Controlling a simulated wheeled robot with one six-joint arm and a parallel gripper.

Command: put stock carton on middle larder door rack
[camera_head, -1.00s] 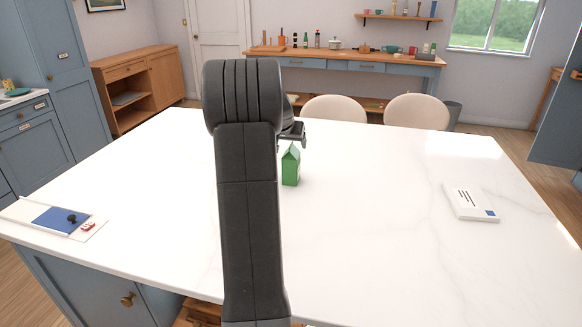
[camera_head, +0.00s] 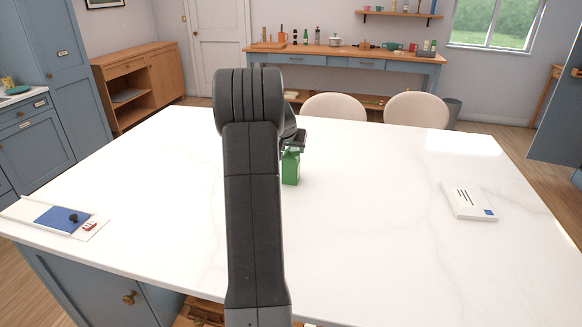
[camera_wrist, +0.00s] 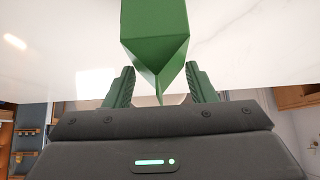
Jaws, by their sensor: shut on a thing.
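The stock carton (camera_head: 291,168) is a small green gable-topped carton. It stands upright on the white marble island top, right of my arm in the head view. My gripper (camera_head: 296,143) is at its top; the arm hides part of the gripper in the head view. In the wrist view the green carton (camera_wrist: 157,42) fills the upper middle, with its gable ridge between the two fingers of my gripper (camera_wrist: 160,88). The gripper is shut on the carton's top. The larder door rack cannot be made out in these views.
The white island top (camera_head: 370,240) is mostly clear. A blue cabinet (camera_head: 560,115) stands at the far right.

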